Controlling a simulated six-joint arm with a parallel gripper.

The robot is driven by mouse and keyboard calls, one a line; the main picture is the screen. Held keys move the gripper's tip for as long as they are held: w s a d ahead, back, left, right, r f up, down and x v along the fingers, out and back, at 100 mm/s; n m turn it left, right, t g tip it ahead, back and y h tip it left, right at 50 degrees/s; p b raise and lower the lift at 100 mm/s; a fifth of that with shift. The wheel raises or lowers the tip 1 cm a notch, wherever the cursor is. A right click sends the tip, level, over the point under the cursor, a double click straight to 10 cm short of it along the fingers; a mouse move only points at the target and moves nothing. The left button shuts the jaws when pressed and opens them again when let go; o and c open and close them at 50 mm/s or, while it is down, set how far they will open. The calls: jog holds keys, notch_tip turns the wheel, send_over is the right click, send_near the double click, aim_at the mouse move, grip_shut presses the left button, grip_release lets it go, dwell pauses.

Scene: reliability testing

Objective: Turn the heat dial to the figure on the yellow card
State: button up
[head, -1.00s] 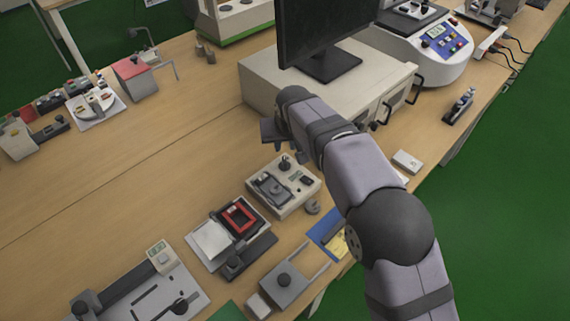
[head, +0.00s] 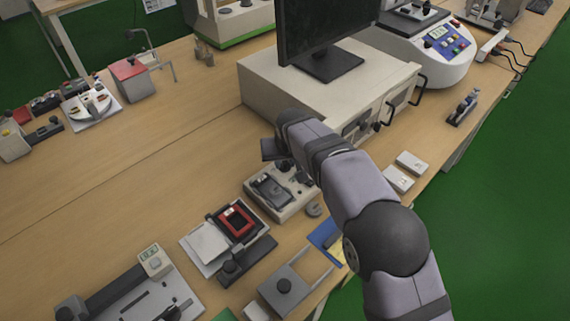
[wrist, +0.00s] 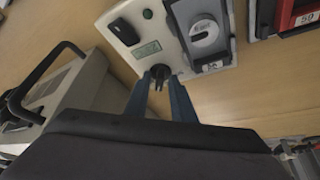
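The heat dial is a small black knob (wrist: 160,72) on a pale box-shaped device (wrist: 143,20). In the wrist view it sits between the two blue-grey fingertips of my gripper (wrist: 160,82). The fingers are apart, one on each side of the knob; I cannot tell whether they touch it. In the head view my gripper (head: 275,150) is over the back of the same device (head: 297,204) and partly hides it. The yellow card (head: 337,251) shows as a sliver beside a blue piece, mostly behind my arm. Its figure is not readable.
A red-framed unit (head: 237,220) stands left of the device. A cream cabinet (head: 275,92) with black handles and a monitor (head: 325,30) stands close behind; the cabinet also shows in the wrist view (wrist: 85,90).

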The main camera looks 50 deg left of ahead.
jog(key=shift+c, duration=0.3)
grip_shut()
